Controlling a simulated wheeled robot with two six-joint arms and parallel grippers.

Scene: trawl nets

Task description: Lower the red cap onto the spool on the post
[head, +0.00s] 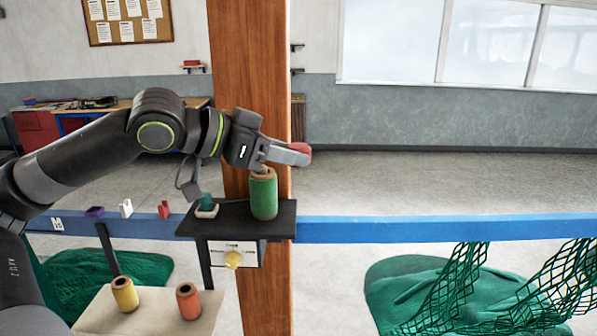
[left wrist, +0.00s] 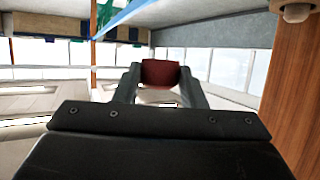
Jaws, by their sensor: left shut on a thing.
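My left gripper (head: 290,153) is shut on the red cap (head: 301,149), which also shows between the fingers in the left wrist view (left wrist: 160,73). A green spool (head: 263,195) with a tan rim stands upright on a black shelf (head: 284,216) against the wooden post. The cap is above the spool and a little to its right, apart from it. No peg on the spool can be made out behind the gripper. My right gripper is not in view.
The wooden post (head: 250,60) rises right behind the shelf. A small teal item (head: 207,202) sits left of the spool. A yellow spool (head: 125,294) and an orange spool (head: 188,300) stand on a pale surface. A blue rail (head: 430,228) crosses; green nets (head: 410,290) lie below.

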